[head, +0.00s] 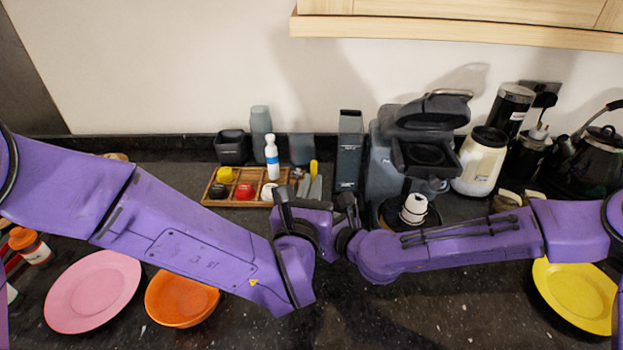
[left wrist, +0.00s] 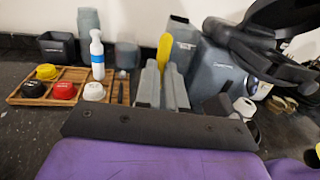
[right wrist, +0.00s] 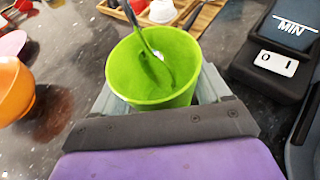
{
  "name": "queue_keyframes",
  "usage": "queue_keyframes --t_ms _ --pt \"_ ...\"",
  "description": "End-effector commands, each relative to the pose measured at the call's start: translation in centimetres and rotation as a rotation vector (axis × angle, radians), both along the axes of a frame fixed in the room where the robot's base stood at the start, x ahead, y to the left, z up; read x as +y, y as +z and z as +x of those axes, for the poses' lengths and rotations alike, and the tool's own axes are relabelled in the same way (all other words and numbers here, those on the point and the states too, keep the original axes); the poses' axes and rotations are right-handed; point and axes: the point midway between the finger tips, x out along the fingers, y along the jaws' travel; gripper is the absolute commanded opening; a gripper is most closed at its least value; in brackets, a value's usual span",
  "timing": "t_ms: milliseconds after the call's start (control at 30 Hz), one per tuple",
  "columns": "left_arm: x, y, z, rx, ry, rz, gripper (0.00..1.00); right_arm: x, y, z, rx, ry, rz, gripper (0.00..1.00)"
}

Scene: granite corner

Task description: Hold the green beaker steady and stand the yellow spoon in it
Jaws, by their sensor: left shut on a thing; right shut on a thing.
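My left gripper (left wrist: 162,88) is shut on the yellow spoon (left wrist: 163,52), whose yellow end sticks up between the grey fingers. My right gripper (right wrist: 163,98) is shut on the green beaker (right wrist: 125,75), with one finger on each side. The beaker's open mouth faces the right wrist camera. A thin, dark, curved utensil (right wrist: 148,45) reaches into it. The arms hide the beaker in the head view, and I cannot tell the yellow spoon's distance from it.
A wooden tray (head: 212,199) with small cups stands behind my left gripper. A coffee machine (head: 383,170) with a white cup (head: 414,207) is at the back right. A pink plate (head: 92,291), an orange bowl (head: 181,298) and a yellow plate (head: 575,295) lie in front.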

Motion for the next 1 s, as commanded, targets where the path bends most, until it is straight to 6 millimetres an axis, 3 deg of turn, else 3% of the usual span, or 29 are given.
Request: queue_keyframes --t_ms 267,300,367,400,700,1000 --pt "0.0 -0.1 0.0 0.0 0.0 0.0 0.0 0.0 0.0 0.0 0.0 0.0 0.0 0.47" --pt "0.0 -0.1 0.0 0.0 0.0 0.0 0.15 0.0 0.0 0.0 0.0 0.0 0.0 0.47" --pt "0.0 -0.1 0.0 0.0 0.0 0.0 0.35 0.0 0.0 0.0 0.0 0.0 0.0 0.47" --pt "0.0 -0.1 0.0 0.0 0.0 0.0 0.39 0.0 0.0 0.0 0.0 0.0 0.0 0.47" --pt "0.0 -0.1 -0.4 0.001 -0.002 0.001 0.39 0.0 0.0 0.0 0.0 0.0 0.0 0.47" --pt "1.0 -0.2 -5.8 -0.001 -0.002 0.004 0.39 0.0 0.0 0.0 0.0 0.0 0.0 0.47"
